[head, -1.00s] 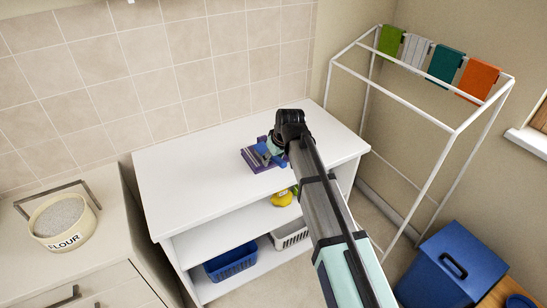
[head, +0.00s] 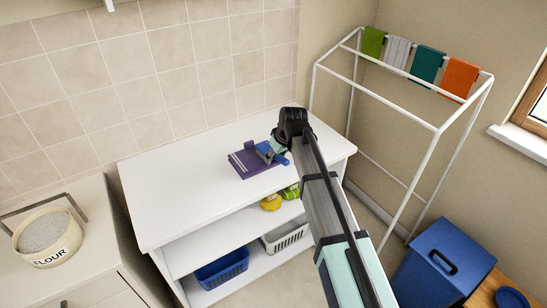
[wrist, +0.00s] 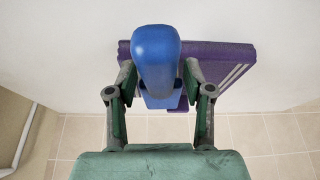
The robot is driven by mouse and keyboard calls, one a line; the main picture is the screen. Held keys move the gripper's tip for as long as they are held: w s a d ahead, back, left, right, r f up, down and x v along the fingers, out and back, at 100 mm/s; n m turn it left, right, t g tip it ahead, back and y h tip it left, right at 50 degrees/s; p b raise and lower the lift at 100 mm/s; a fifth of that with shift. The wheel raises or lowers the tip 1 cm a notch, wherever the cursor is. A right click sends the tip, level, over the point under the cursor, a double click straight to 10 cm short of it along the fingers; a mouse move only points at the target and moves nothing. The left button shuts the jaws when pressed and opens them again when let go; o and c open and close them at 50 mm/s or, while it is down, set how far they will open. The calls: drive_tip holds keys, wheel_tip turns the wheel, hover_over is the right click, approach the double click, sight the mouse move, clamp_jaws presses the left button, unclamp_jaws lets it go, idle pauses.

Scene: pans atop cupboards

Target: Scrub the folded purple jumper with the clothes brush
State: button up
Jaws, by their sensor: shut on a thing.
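The folded purple jumper (head: 246,163) lies flat on the white shelf unit's top in the head view. In the wrist view the jumper (wrist: 222,58) shows behind the brush, with pale stripes near its right end. My gripper (head: 277,148) is at the jumper's right side, shut on the blue clothes brush (head: 265,152). In the wrist view the two fingers (wrist: 160,78) stand either side of the blue brush (wrist: 156,55). The brush overlaps the jumper in both views; its underside is hidden, so I cannot tell whether they touch.
The white unit's top (head: 190,180) is clear left of the jumper. Lower shelves hold a yellow item (head: 271,202), a blue basket (head: 221,268) and a grey basket (head: 286,236). A white drying rack (head: 430,125) stands right; a flour tub (head: 47,238) stands left.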

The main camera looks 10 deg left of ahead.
drive_tip(key=shift+r, duration=0.15)
drive_tip(key=shift+r+p, duration=1.35)
drive_tip(key=shift+r, duration=1.1)
drive_tip(key=w+d+r+m+t, duration=0.1)
drive_tip(key=d+m, duration=0.1)
drive_tip(key=d, duration=0.8)
drive_tip(key=d+r+m, duration=0.2)
drive_tip(key=d, duration=0.9)
drive_tip(key=s+d+m+h, duration=0.3)
drive_tip(key=s+d+m, duration=0.3)
drive_tip(key=d, duration=0.9)
drive_tip(key=shift+s+r+t, duration=0.15)
drive_tip(key=shift+s+t, duration=0.25)
drive_tip(key=shift+s, duration=0.65)
